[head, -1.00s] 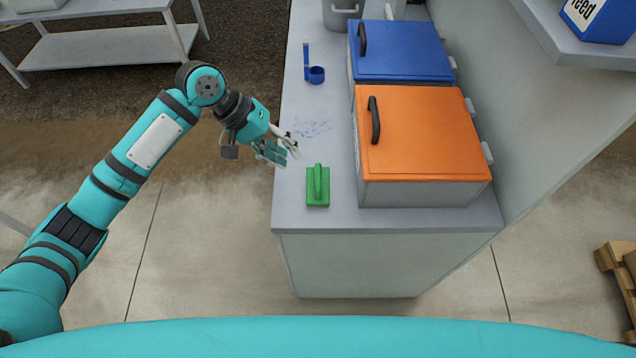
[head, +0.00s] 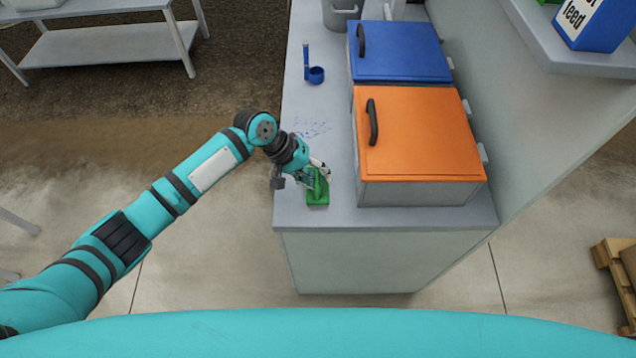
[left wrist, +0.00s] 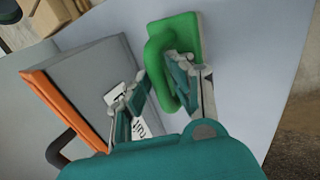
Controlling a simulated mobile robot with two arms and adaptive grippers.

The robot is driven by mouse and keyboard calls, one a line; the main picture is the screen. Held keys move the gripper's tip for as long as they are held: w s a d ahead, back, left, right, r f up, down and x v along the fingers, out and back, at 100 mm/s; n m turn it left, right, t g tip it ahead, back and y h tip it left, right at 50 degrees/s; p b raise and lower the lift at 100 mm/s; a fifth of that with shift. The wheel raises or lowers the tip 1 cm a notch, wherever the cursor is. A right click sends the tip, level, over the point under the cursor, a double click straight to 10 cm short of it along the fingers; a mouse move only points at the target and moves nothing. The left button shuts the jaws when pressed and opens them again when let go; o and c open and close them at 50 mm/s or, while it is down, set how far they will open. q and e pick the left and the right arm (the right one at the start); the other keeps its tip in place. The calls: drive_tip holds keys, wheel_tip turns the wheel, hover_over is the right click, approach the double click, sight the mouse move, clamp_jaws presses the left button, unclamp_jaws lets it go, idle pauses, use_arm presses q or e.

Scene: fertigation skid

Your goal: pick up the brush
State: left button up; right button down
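The green brush (head: 318,199) lies on the grey bench top near its front edge, with its raised loop handle upward. My left gripper (head: 321,172) is over the brush and hides much of the handle in the head view. In the left wrist view the brush (left wrist: 184,28) is right in front of the left gripper (left wrist: 163,76). The two fingers are apart, with part of the handle between them; the right-hand finger overlaps the handle. I cannot tell whether they touch it. My right gripper is out of view.
A bin with an orange lid (head: 420,132) stands just right of the brush, with a blue-lidded bin (head: 402,52) behind it. A blue scoop (head: 316,74) lies farther back. Blue specks (head: 312,128) mark the bench. The bench front corner is clear.

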sight(318, 179)
use_arm(q)
drive_tip(key=shift+c, duration=0.4)
clamp_jaws()
drive_tip(key=shift+r, duration=0.45)
drive_tip(key=r, duration=0.1)
drive_tip(key=s+r+b, duration=0.1)
drive_tip(key=shift+r, duration=0.3)
drive_tip(key=s+r+b, duration=0.1)
drive_tip(key=s, duration=1.4)
drive_tip(key=shift+r+b, duration=0.3)
drive_tip(key=shift+w, duration=0.1)
